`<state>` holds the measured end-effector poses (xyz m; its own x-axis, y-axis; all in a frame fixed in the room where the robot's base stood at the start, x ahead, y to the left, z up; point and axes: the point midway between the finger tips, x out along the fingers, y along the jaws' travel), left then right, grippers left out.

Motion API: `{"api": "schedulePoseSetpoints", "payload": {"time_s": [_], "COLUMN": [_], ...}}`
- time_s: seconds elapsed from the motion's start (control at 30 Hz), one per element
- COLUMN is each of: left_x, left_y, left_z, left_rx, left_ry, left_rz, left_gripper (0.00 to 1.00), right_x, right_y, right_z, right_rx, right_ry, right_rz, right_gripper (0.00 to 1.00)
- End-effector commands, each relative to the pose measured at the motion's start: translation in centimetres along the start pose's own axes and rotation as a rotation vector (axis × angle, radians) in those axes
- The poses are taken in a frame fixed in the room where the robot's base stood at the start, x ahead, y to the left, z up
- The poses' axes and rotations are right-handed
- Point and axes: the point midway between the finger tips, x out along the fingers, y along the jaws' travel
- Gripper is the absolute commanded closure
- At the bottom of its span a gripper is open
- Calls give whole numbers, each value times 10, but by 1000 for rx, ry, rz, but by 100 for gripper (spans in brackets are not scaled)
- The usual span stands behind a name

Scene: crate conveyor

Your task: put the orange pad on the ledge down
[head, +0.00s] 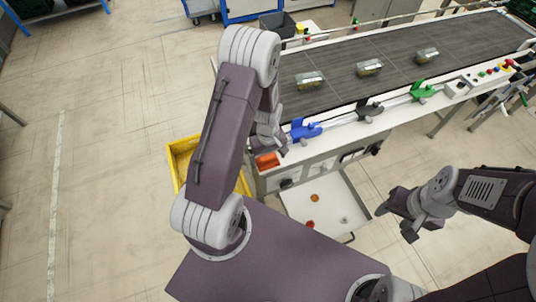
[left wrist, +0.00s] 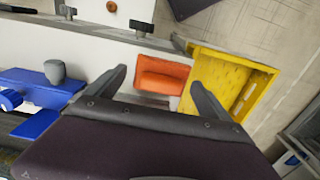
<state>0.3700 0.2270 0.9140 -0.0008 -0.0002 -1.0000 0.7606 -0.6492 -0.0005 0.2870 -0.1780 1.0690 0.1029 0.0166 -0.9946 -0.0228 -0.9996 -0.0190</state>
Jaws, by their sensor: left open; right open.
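The orange pad (head: 267,160) lies on the left end of the white ledge (head: 345,127) along the conveyor's near side. In the left wrist view the pad (left wrist: 163,75) appears between and beyond the two dark fingers. My left gripper (head: 281,145) is open, close to the pad, and partly hidden by its own arm in the head view. No contact between fingers and pad can be made out. My right gripper (head: 393,223) is open and empty, over the floor right of the white tray.
A yellow bin (head: 180,151) stands on the floor left of the ledge, partly behind my left arm. Blue (head: 305,131), dark and green fixtures line the ledge. A white tray (head: 340,222) with small round orange-red items is below. Several clear packs sit on the belt (head: 330,92).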

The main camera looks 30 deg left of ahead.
Motion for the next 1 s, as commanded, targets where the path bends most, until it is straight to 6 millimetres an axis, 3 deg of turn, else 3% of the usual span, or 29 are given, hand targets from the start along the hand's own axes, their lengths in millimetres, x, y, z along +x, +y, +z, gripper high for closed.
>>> {"api": "schedulePoseSetpoints", "payload": {"time_s": [0.17, 0.5, 0.8, 0.87, 1.0], "left_x": [-23, -105, -124, -130, -147], "left_y": [1, 1, 0, -2, -18], "left_z": [-2, -1, 2, 13, 62], "left_rx": [0, 0, 12, 104, 535], "left_ry": [5, 5, 1, 10, 54], "left_rz": [5, 4, 1, 11, 48], "left_gripper": [7, 7, 7, 7, 7], "right_x": [0, 4, 4, 3, 4], "right_y": [0, 0, 0, 0, 0], "right_z": [0, 0, 0, 0, 0], "right_rx": [0, 0, 0, 0, 0], "right_ry": [0, 0, 0, 0, 0], "right_rz": [0, 0, 0, 0, 0], "right_gripper": [47, 47, 47, 47, 47]}}
